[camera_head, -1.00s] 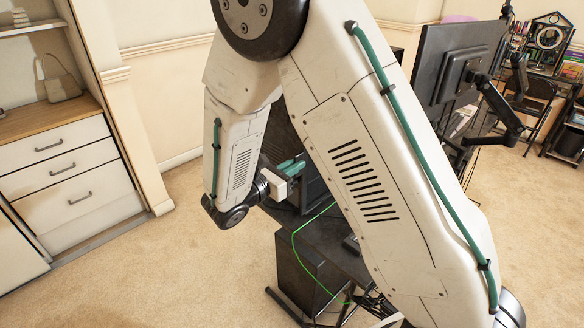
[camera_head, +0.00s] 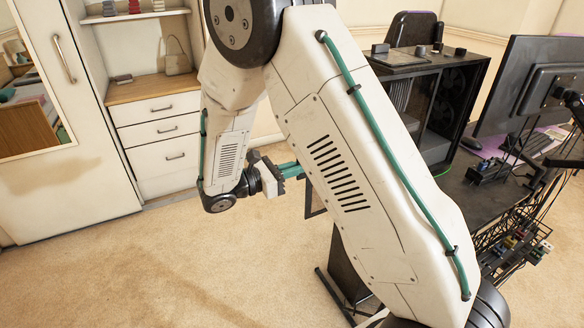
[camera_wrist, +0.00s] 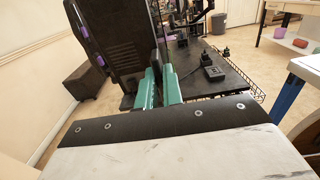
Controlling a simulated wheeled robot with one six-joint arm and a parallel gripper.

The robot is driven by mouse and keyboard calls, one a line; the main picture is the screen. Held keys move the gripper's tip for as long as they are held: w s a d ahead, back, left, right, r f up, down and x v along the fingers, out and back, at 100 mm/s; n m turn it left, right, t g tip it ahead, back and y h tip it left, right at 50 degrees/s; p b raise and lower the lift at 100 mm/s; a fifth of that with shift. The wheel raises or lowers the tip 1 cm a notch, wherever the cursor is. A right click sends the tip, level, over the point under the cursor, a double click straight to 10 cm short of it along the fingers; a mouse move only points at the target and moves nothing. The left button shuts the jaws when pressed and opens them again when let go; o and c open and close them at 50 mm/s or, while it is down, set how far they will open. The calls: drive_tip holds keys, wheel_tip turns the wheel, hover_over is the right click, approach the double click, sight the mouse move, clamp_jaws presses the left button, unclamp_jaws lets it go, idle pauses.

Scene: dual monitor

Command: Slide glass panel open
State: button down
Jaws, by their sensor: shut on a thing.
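A black computer case (camera_head: 440,110) with open-looking dark sides stands on the desk, partly hidden by my arm in the head view. My gripper (camera_head: 292,170) has green fingers and is left of the case. A thin dark-edged panel (camera_head: 314,200) shows just below the fingertips, mostly hidden behind my arm. In the wrist view, the green fingers of my gripper (camera_wrist: 158,90) close around the near end of a thin upright glass panel (camera_wrist: 162,42). A large dark upright face (camera_wrist: 118,45) stands left of it.
The dark desk (camera_wrist: 225,85) extends right of the panel, with a small black box (camera_wrist: 212,73) on it. A monitor (camera_head: 535,85) stands at the right. White drawers (camera_head: 160,140) line the back wall. Carpet on the left is open.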

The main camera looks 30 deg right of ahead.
drive_tip(key=shift+a, duration=0.3)
drive_tip(key=c, duration=1.5)
unclamp_jaws()
drive_tip(key=shift+c, duration=0.2)
drive_tip(key=a, duration=0.7)
drive_tip(key=shift+a, duration=0.4)
drive_tip(key=shift+w, duration=0.1)
